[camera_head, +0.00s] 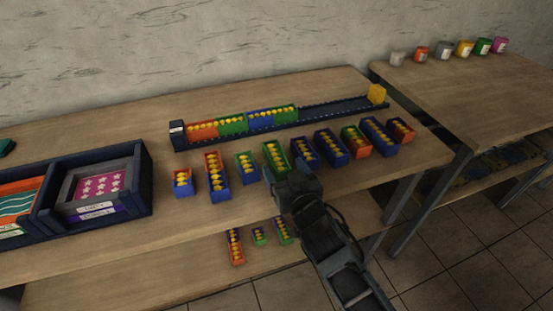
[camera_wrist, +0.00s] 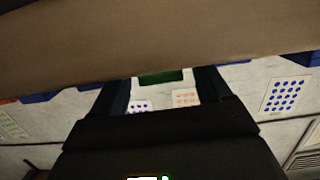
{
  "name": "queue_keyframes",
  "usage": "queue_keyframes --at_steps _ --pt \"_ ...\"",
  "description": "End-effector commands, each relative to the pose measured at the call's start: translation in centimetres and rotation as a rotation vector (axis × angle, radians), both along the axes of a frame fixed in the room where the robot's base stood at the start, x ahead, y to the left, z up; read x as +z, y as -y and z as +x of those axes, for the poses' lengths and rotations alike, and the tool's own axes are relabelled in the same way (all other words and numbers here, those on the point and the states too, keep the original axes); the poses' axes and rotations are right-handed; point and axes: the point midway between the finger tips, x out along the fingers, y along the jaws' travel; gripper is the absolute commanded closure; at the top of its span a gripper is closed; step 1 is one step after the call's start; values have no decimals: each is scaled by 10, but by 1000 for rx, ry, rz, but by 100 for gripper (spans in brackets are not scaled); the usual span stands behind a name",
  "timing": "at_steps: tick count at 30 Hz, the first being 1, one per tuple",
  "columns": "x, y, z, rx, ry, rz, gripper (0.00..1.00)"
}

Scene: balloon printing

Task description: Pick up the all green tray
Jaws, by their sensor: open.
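A green tray (camera_head: 268,163) holding yellow round pieces stands in the row on the upper table in the head view. Its near end is partly covered by my gripper. My gripper (camera_head: 288,178) is at the near end of that tray, close to it; I cannot tell whether they touch. In the wrist view my gripper (camera_wrist: 160,92) is open, with its two dark fingers spread. A green tray face (camera_wrist: 160,77) shows between them beneath a wooden edge, and nothing is held.
A dark rail (camera_head: 345,110) with trays runs behind. Several smaller trays (camera_head: 235,258) lie on the lower shelf. A dark-blue frame box (camera_head: 147,180) is at left.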

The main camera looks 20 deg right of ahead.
Motion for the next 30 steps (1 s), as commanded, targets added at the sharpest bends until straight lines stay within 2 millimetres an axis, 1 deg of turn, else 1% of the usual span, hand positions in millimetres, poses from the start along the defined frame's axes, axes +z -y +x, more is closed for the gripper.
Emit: queue_keyframes --at_steps 6,9,12,18,20,30 --pt "-9 1 30 0 1 -1 22" --pt "-11 2 39 1 0 -1 22" --pt "-12 2 42 1 0 -1 22" --pt "-13 2 43 1 0 -1 22" --pt "-13 2 42 1 0 -1 27" --pt "-13 2 42 2 0 -1 60"
